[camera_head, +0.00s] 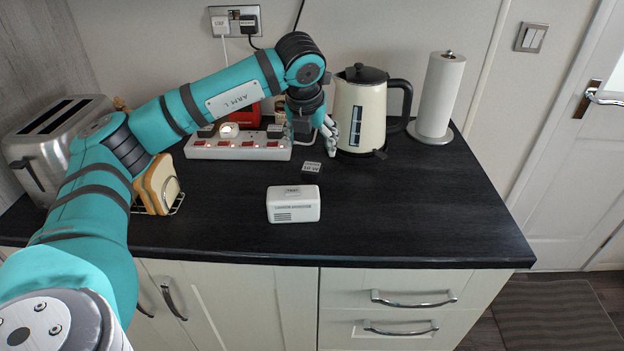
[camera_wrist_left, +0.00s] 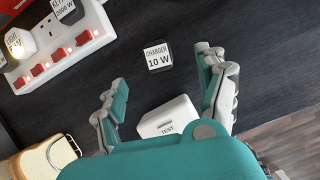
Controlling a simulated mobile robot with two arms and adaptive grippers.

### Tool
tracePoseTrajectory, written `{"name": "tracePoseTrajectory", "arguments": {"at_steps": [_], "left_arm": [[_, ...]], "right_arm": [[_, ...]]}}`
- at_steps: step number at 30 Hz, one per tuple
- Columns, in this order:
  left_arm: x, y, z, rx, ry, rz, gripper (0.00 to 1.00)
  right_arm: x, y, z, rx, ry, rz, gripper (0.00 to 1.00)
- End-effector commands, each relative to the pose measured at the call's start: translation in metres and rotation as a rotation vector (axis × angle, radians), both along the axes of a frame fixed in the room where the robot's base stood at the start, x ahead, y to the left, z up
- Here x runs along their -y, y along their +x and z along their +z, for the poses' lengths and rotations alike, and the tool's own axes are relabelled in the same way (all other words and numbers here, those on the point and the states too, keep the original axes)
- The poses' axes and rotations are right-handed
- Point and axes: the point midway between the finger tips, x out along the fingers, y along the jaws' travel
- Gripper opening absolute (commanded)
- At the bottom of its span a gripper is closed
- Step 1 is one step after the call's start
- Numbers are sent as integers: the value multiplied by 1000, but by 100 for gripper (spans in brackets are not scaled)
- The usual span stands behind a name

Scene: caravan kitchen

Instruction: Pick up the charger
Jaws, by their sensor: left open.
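The charger (camera_head: 311,169) is a small dark block with a white label on top. It lies on the black worktop in front of the power strip. In the left wrist view the charger (camera_wrist_left: 158,56) reads "CHARGER 10 W" and sits beyond my fingertips, roughly between their lines. My left gripper (camera_head: 324,140) hangs down just behind the charger, beside the kettle, partly hidden by its own wrist. In the wrist view my left gripper (camera_wrist_left: 163,88) is open, its two fingers apart with nothing held. My right gripper is in neither view.
A white power strip (camera_head: 225,150) with red switches and plugs lies left of the charger. A cream kettle (camera_head: 358,113) stands behind right. A white box (camera_head: 293,213) labelled "TEST" sits in front. A toast rack (camera_head: 175,208) stands left. The worktop's right side is clear.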

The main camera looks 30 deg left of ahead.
Motion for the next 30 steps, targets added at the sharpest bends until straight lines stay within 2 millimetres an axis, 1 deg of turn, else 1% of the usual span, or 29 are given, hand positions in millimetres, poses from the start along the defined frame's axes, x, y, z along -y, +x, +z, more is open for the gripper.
{"name": "tracePoseTrajectory", "arguments": {"at_steps": [1,3,6,9,14,17,21,24,30], "left_arm": [[-2,4,-16,-2,0,0,74],[-3,9,-28,-2,0,-1,74],[-5,14,-41,0,-2,-2,74],[-6,17,-48,-1,-1,-2,74],[-8,19,-54,0,-1,-4,74],[-11,20,-64,-1,-1,-2,74],[-17,22,-86,-2,0,-2,74],[-18,28,-98,-1,-2,-3,74],[-18,30,-99,1,-2,-4,74]], "right_arm": [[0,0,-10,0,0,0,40],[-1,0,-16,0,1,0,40],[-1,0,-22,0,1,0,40],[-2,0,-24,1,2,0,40],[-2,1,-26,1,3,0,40],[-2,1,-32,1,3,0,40],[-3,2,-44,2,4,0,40],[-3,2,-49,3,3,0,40],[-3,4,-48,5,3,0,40]]}}
